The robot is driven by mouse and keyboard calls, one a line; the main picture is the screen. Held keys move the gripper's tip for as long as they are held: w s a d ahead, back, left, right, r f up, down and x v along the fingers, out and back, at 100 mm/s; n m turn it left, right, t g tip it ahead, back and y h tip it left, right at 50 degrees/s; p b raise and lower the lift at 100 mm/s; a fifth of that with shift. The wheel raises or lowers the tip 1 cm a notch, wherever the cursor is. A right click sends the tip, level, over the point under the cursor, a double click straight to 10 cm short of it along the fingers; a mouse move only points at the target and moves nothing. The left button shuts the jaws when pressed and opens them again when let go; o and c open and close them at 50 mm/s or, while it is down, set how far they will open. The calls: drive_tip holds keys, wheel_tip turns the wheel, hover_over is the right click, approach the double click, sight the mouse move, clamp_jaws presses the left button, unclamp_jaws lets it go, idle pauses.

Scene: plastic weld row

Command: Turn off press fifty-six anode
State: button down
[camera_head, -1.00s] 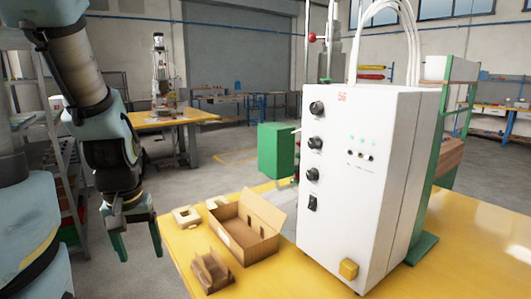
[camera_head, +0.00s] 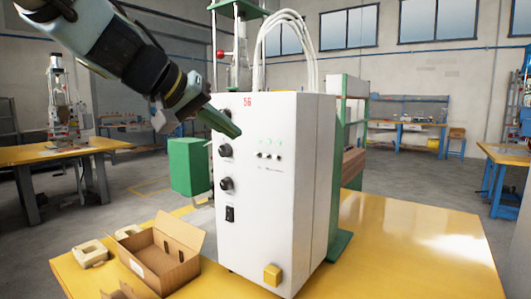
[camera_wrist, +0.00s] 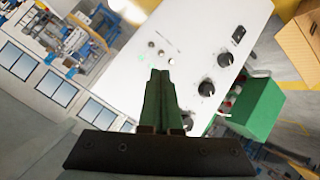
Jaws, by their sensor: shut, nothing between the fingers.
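The white control box (camera_head: 285,195), marked 56 in red, stands upright on the yellow table. Its front has black knobs (camera_head: 226,184) in a column at the left, with a black rocker switch (camera_head: 230,214) below them. Small toggles (camera_head: 268,156) sit in a row to the right, under green lights (camera_head: 262,141). A yellow piece (camera_head: 272,275) is low on the front. My gripper (camera_head: 232,130) is shut and empty, its green fingers before the upper front, partly covering the top knob. In the wrist view the fingertips (camera_wrist: 160,73) point at the white face, near the toggles; contact cannot be told.
An open cardboard box (camera_head: 165,255) and beige parts (camera_head: 90,253) lie on the table (camera_head: 410,235) left of the control box. White hoses (camera_head: 290,30) rise behind it. A green frame (camera_head: 350,120) stands at its right. The table's right side is clear.

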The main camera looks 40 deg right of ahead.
sight(276, 155)
drive_tip(key=shift+s+d+r, duration=0.35)
drive_tip(key=shift+s+r, duration=0.1)
drive_tip(key=shift+r, duration=0.05)
drive_tip(key=p+x, duration=0.1)
drive_tip(key=x, duration=0.9)
drive_tip(key=shift+s+d+f+b, duration=0.1)
drive_tip(key=shift+f+b, duration=0.1)
drive_tip(key=shift+b, duration=0.4)
drive_tip(key=shift+f+h+b, duration=0.15)
drive_tip(key=shift+h+b, duration=0.15)
drive_tip(key=shift+b, duration=0.6)
